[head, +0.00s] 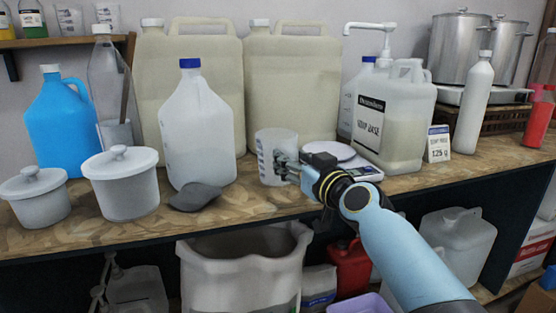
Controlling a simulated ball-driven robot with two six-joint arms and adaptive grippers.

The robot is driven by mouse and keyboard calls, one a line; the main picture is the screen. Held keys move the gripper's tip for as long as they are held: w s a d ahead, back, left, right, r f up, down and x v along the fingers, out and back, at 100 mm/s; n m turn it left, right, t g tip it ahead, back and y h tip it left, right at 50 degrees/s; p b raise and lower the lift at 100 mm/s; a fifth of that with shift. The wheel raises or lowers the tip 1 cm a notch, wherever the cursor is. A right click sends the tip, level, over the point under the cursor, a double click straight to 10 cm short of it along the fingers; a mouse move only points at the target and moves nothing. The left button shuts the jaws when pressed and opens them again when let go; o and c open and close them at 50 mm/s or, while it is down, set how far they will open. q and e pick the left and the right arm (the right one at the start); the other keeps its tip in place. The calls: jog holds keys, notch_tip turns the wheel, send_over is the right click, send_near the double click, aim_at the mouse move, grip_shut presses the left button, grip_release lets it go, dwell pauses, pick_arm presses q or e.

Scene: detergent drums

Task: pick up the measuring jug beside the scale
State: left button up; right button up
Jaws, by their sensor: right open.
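The measuring jug (271,148) is a translucent white cup with dark markings, upright on the wooden bench. The scale (362,170) stands just to its right, with a round pale plate partly hidden behind my arm. My right gripper (284,165) is at the right side of the jug, its fingers open and overlapping the jug's lower right part in the head view. I cannot tell whether the fingers touch it. My left gripper is not in view.
A white blue-capped jug (200,130) and a dark grey scoop (196,196) are left of the measuring jug. Large canisters (292,85) stand behind. The soap base jug (394,120) and a price card (438,143) stand right. A bin (240,272) sits below the front edge.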

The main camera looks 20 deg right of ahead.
jog(key=shift+w, duration=0.25)
jog(key=shift+s, duration=0.1)
grip_shut()
dwell(0.3)
